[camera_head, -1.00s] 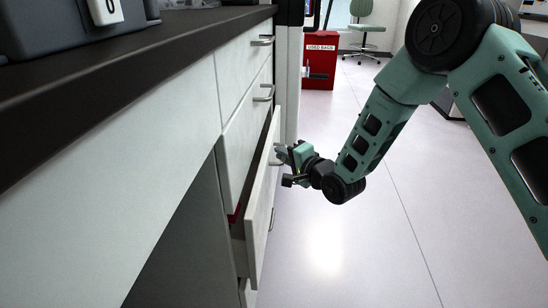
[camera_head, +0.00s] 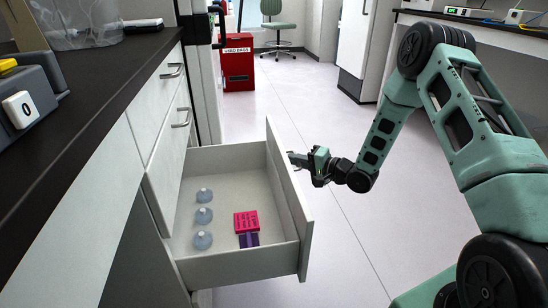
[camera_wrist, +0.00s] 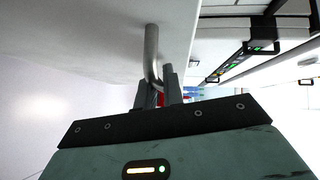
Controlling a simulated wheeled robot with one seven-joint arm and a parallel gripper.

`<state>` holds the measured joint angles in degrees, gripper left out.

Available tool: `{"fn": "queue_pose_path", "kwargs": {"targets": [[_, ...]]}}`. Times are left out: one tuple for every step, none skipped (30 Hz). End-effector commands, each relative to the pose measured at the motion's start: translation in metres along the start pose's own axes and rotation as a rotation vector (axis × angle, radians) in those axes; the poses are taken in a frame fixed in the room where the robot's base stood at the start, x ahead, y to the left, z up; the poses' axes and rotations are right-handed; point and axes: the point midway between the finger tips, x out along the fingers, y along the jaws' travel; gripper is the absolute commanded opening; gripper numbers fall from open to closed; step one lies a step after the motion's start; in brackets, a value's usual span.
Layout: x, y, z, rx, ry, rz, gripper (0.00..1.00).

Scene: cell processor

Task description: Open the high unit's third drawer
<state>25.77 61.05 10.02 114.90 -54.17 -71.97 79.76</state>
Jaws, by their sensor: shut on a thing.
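The third drawer (camera_head: 222,156) of the high unit is pulled well out in the head view. In the wrist view my gripper (camera_wrist: 158,86) is shut on the drawer's metal bar handle (camera_wrist: 151,48). The handle is hidden behind the drawer front in the head view.
Two shut drawers (camera_head: 158,107) with bar handles sit above the open one. A dark countertop (camera_head: 100,95) runs along the left. A red bin (camera_head: 237,65) and a green chair (camera_head: 276,18) stand at the back. The floor (camera_head: 345,240) right of the drawer is clear.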

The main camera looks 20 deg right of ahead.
Motion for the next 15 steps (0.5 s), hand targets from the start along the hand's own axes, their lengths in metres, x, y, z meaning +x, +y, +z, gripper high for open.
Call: {"fn": "queue_pose_path", "kwargs": {"targets": [[-0.008,0.001,-0.008,0.002,0.003,0.002,0.0],[-0.012,0.002,-0.011,0.001,0.002,0.002,0.0],[-0.016,0.003,-0.016,0.0,0.002,0.002,0.0],[-0.019,0.004,-0.019,0.0,0.001,0.001,0.0],[-0.022,0.005,-0.021,0.0,0.001,0.001,0.0],[-0.025,0.006,-0.025,0.001,0.001,0.001,0.0],[-0.027,0.007,-0.026,0.001,0.0,0.001,0.0],[-0.029,0.008,-0.028,0.002,-0.001,0.001,0.0],[-0.031,0.009,-0.03,0.002,0.0,0.001,0.0],[-0.032,0.009,-0.032,0.002,0.0,0.001,0.0],[-0.034,0.01,-0.033,0.001,0.0,0.001,0.0],[-0.035,0.01,-0.034,0.001,-0.001,0.001,0.0],[-0.035,0.011,-0.035,0.0,-0.002,0.001,0.0],[-0.036,0.011,-0.035,0.0,-0.002,0.001,0.0],[-0.036,0.011,-0.036,0.0,-0.002,0.001,0.0]]}}
